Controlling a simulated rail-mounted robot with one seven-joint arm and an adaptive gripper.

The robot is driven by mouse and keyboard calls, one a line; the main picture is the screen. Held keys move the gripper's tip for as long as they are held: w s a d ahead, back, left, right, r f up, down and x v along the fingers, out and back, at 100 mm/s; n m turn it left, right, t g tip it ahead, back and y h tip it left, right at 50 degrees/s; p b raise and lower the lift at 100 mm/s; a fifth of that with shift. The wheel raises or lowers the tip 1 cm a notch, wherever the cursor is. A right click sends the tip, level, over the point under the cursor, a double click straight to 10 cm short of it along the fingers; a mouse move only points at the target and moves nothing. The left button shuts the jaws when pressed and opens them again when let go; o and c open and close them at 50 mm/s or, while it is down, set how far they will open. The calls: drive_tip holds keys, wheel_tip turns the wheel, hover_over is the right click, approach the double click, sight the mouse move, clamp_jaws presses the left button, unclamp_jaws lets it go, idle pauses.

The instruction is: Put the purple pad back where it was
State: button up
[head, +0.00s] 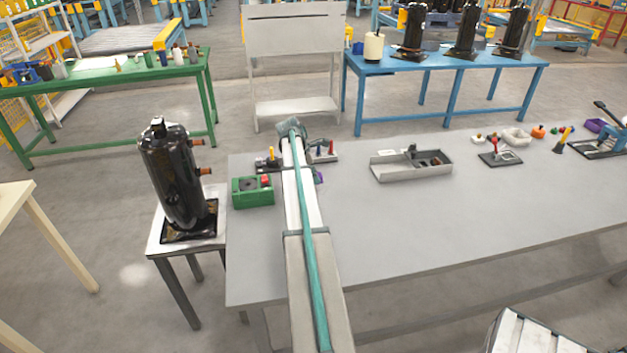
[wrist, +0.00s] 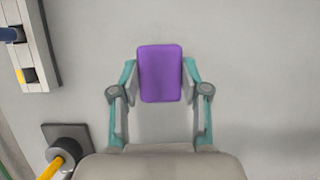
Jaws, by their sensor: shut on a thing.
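The purple pad (wrist: 160,73) is a flat rounded rectangle. In the wrist view it sits between the two teal fingers of my gripper (wrist: 160,80), which is shut on it by its left and right sides. In the head view only a small purple edge of the pad (head: 319,177) shows at the right of my arm, above or on the grey table (head: 420,220); its height over the table is hard to tell. My arm hides most of the gripper there.
A green box (head: 252,192) stands left of my arm. A yellow-handled item on a dark square base (head: 268,163) and a holder with a red piece (head: 323,152) are close by. A grey tray (head: 411,170) lies to the right. The table's front middle is clear.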

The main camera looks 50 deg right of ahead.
drive_tip(key=shift+w+f+p, duration=0.15)
drive_tip(key=shift+f+p, duration=0.55)
drive_tip(key=shift+f, duration=0.95)
drive_tip(key=shift+f, duration=0.15)
drive_tip(key=o, duration=1.2)
drive_tip(key=b+v, duration=0.3)
drive_tip(key=v, duration=0.9)
drive_tip(key=shift+r, duration=0.2)
